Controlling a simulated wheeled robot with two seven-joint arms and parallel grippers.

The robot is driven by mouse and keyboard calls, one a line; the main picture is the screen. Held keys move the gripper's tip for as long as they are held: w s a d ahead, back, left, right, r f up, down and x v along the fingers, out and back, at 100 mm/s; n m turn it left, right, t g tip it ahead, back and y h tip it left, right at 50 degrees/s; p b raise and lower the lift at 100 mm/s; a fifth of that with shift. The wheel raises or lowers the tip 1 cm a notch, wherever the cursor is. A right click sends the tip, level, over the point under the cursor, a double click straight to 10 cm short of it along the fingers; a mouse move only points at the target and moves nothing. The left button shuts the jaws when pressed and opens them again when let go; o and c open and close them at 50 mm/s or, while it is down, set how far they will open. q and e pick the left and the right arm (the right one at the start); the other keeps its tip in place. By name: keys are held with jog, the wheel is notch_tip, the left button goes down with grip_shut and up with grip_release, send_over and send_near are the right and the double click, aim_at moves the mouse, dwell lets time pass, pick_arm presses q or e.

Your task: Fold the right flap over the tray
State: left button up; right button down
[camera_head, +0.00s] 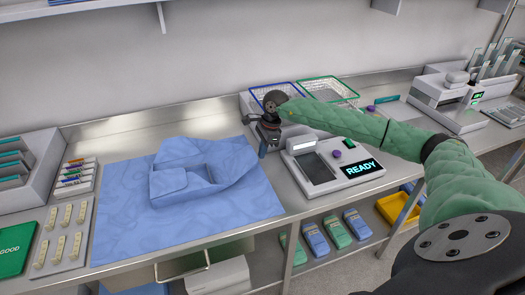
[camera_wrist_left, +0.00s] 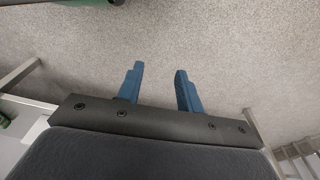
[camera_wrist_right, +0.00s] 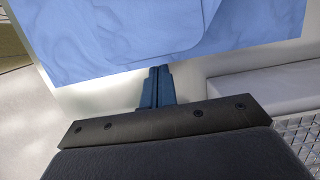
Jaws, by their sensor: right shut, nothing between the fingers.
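A blue wrap sheet (camera_head: 120,215) lies spread on the steel counter, with a tray (camera_head: 199,174) at its middle that is partly covered by wrap folds. The right flap (camera_head: 230,165) stands raised and slanting beside the tray, toward my right gripper. My right gripper (camera_head: 262,148) points down just right of the wrap, apart from the flap. In the right wrist view its fingers (camera_wrist_right: 157,86) are shut and empty, with the blue wrap (camera_wrist_right: 225,30) beyond the tips. My left gripper (camera_wrist_left: 159,82) is open and empty above the floor, outside the head view.
A device with a READY screen (camera_head: 362,168) stands right of the wrap. Blue and green wire baskets (camera_head: 325,91) are behind it. A strip rack (camera_head: 62,235) and a green GOOD card (camera_head: 16,245) lie left. Several packs sit on the shelf below.

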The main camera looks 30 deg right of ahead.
pick_arm(q)
jog(key=shift+d+r, duration=0.1)
jog(key=shift+r, duration=0.25)
pick_arm(e)
jog(key=shift+f, duration=0.15)
notch_tip(320, 180, up, 2)
jog(key=b, duration=0.1)
send_over(238, 164)
jog(key=w+a+r, duration=0.1)
jog(key=a, duration=0.4)
pick_arm(q)
jog(key=shift+f, duration=0.7)
pick_arm(e)
jog(key=v, duration=0.6)
jog(key=shift+d+r, duration=0.25)
jog(key=shift+d, duration=0.2)
dwell(0.3)
jog(key=shift+f, duration=0.1)
dwell(1.0)
